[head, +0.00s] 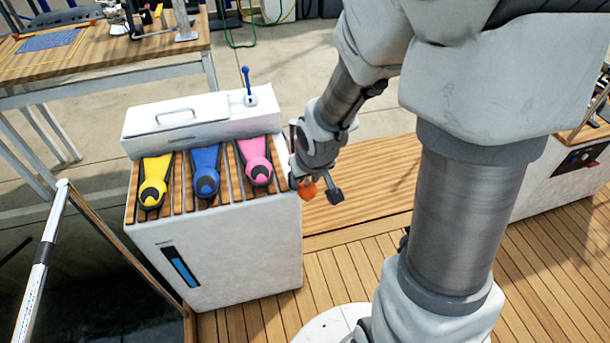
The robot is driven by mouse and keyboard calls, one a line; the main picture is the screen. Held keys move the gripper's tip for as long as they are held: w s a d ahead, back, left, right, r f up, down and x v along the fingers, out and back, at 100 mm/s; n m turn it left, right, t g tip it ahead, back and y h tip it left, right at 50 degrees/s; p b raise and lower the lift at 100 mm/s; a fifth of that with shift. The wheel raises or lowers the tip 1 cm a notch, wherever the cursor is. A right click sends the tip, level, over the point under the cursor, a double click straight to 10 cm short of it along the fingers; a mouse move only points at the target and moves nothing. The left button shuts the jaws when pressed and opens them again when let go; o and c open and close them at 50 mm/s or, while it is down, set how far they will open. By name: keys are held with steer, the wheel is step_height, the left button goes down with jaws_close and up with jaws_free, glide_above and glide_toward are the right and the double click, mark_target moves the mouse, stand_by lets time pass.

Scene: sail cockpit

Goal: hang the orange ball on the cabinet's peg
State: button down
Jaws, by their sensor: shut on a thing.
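The orange ball (308,191) is small and partly covered by my gripper. My gripper (317,193) is shut on it and holds it in the air, just right of the white cabinet's upper right edge in the picture. The cabinet (225,250) has a white front with a dark and blue upright slot and a slatted wooden top. I cannot make out a peg for certain on the cabinet; my wrist covers part of its right edge. A blue upright stick with a round tip (247,87) stands on the white raised part at the back.
Yellow (154,182), blue (206,171) and pink (256,162) fin-like things lie on the slatted top. A white lidded box section (178,120) is behind them. A wooden bench (360,185) and deck lie to the right. A rail (40,265) stands at left.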

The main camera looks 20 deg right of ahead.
steer(key=w+f+b, duration=0.1)
steer(key=w, duration=0.5)
steer(key=shift+w+f, duration=0.15)
steer(key=shift+f, duration=0.05)
stand_by(0.4)
stand_by(0.6)
steer(key=shift+c, duration=1.5)
jaws_free()
